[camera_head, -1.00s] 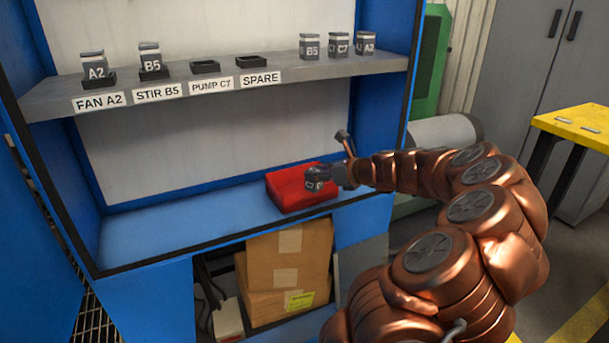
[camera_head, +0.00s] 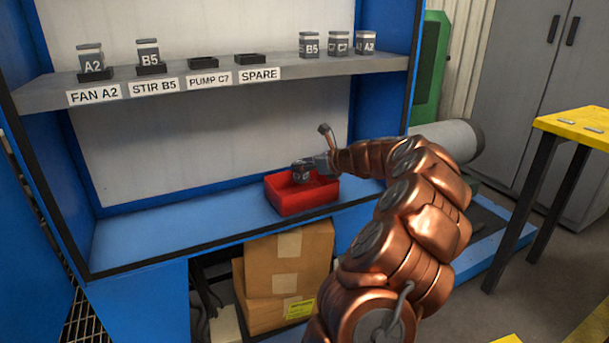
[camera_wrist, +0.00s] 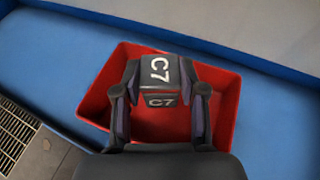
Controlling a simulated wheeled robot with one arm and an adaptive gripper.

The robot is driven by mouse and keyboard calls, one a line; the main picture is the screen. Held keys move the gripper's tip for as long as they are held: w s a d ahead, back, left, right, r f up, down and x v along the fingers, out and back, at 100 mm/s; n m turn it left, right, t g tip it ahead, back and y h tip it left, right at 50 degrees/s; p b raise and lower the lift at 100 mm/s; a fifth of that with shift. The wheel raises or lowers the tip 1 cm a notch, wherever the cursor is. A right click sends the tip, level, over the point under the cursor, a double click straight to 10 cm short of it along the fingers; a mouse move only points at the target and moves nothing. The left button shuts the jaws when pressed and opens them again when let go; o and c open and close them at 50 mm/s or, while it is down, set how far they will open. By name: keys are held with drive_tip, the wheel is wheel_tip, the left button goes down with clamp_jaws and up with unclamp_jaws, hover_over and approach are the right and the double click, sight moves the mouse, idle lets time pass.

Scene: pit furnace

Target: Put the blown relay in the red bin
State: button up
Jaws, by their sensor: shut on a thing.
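The relay marked C7 (camera_wrist: 160,72) is dark grey with white lettering. My gripper (camera_head: 312,168) is shut on it, with one finger on each side in the wrist view (camera_wrist: 160,98). The relay (camera_head: 300,172) is over the red bin (camera_head: 303,200), which stands on the blue lower shelf. In the wrist view the bin's red walls (camera_wrist: 222,112) surround the relay on the sides. I cannot tell whether the relay touches the bin. The socket labelled PUMP C7 (camera_head: 203,63) on the upper shelf is empty.
Relays A2 (camera_head: 91,62) and B5 (camera_head: 149,54) sit in sockets on the upper shelf; the SPARE socket (camera_head: 250,59) is empty. Spare relays B5 (camera_head: 309,44), C7 (camera_head: 338,43) and A2 (camera_head: 365,42) stand at its right. The lower shelf (camera_head: 170,230) is clear left of the bin.

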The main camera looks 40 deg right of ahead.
sight(306, 173)
wheel_tip(306, 173, down, 2)
drive_tip(key=shift+f+b, duration=0.25)
drive_tip(key=shift+b, duration=0.25)
drive_tip(key=shift+r, duration=0.1)
drive_tip(key=shift+f+p, duration=0.45)
drive_tip(key=shift+f, duration=0.15)
drive_tip(key=o, duration=1.2)
drive_tip(key=shift+c, duration=0.2)
drive_tip(key=shift+r+b, duration=0.25)
drive_tip(key=shift+b, duration=0.1)
drive_tip(key=p+v, duration=0.4)
drive_tip(key=v, duration=0.8)
drive_tip(key=shift+r, duration=0.35)
